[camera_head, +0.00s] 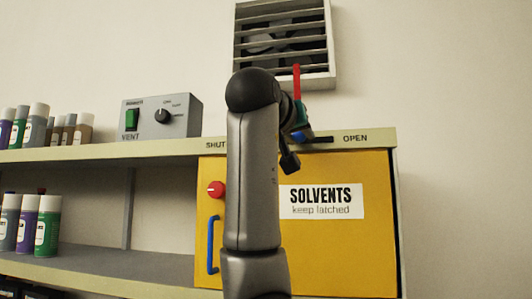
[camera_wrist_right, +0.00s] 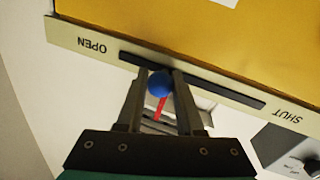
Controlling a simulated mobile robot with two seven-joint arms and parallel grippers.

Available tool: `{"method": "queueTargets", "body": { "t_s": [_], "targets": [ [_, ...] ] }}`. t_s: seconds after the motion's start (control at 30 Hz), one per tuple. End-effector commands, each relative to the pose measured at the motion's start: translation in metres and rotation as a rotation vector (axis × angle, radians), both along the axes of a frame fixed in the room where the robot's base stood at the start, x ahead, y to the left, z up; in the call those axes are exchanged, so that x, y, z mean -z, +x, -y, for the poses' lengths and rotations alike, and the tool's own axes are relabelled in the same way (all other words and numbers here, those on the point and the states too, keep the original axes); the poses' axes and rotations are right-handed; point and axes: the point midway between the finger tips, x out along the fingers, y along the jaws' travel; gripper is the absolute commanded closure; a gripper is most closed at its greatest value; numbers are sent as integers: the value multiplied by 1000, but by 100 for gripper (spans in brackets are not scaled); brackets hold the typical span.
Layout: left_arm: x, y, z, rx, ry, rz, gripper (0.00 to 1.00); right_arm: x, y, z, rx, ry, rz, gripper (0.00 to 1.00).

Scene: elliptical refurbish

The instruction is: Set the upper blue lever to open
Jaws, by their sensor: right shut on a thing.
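The upper blue lever has a round blue knob (camera_wrist_right: 159,84) that sits between the fingers of my right gripper (camera_wrist_right: 157,90) in the right wrist view. The gripper is shut on it. The lever's dark slot (camera_wrist_right: 225,92) runs along the cabinet's top edge between the words OPEN and SHUT. The knob appears nearer the OPEN end, with bare slot towards both labels. In the head view my right arm hides the SHUT side of the slot; a bit of blue (camera_head: 304,135) shows beside my right gripper (camera_head: 298,130). My left gripper is not in view.
The yellow cabinet (camera_head: 340,245) has a SOLVENTS sign, a red knob (camera_head: 216,189) and a lower blue handle (camera_head: 212,245). A vent control box (camera_head: 165,115) and several spray cans (camera_head: 48,225) stand on shelves at left. A wall vent (camera_head: 284,45) with a red strip (camera_head: 297,80) is above.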

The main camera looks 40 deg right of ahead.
Motion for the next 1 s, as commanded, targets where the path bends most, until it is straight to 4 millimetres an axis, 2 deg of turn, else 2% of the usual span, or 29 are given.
{"method": "queueTargets", "body": {
  "t_s": [0.1, 0.3, 0.73, 0.77, 1.0],
  "targets": [
    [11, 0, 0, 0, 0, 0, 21, 2, -20, 17, 3, 3, 4, 100],
    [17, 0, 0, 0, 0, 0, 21, 1, -37, 31, 1, 2, 0, 100],
    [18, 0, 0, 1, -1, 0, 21, -1, -42, 36, 4, 3, 0, 100],
    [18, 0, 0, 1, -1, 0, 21, -1, -42, 36, 4, 2, 0, 63],
    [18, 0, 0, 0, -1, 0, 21, -1, -41, 35, 2, 2, 0, 36]
  ]
}}
